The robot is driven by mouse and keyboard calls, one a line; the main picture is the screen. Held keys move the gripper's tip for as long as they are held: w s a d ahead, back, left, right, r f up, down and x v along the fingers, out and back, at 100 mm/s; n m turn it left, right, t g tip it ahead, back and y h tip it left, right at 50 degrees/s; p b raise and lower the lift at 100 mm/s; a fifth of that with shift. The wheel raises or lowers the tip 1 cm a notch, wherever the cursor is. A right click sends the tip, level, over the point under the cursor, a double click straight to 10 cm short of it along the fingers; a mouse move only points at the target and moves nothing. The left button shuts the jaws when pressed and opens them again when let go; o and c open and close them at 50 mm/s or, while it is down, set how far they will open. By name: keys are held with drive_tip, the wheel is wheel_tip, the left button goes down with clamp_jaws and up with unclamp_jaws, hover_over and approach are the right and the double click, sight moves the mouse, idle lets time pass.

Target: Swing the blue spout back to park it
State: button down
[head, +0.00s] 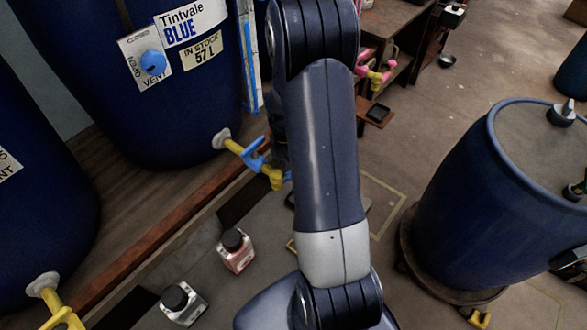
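The blue vat (110,75) stands at the upper left, labelled "Tintvale BLUE", "IN STOCK 57 L". Its spout (236,147) is a yellow pipe leaving a pale collar low on the vat. The pipe slopes down to the right, out past the shelf edge. A blue lever (255,154) sits on it, and a yellow elbow (274,178) with a blue bit beside it ends against my arm's outline. My arm crosses the middle of the view and hides what lies behind. A dark part beside the lever may be my wrist; my gripper's fingers are hidden.
A blue vent knob (153,62) is on the vat's plate. A large blue drum (480,210) stands at the right. Another yellow spout (62,315) is at lower left.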

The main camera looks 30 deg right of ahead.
drive_tip(key=shift+w, duration=0.15)
idle(0.4)
drive_tip(key=c, duration=1.2)
unclamp_jaws()
wheel_tip(320, 180, up, 11)
drive_tip(key=w+p, duration=0.1)
drive_tip(key=w, duration=0.1)
drive_tip(key=shift+a+f, duration=0.15)
drive_tip(key=shift+c, duration=0.4)
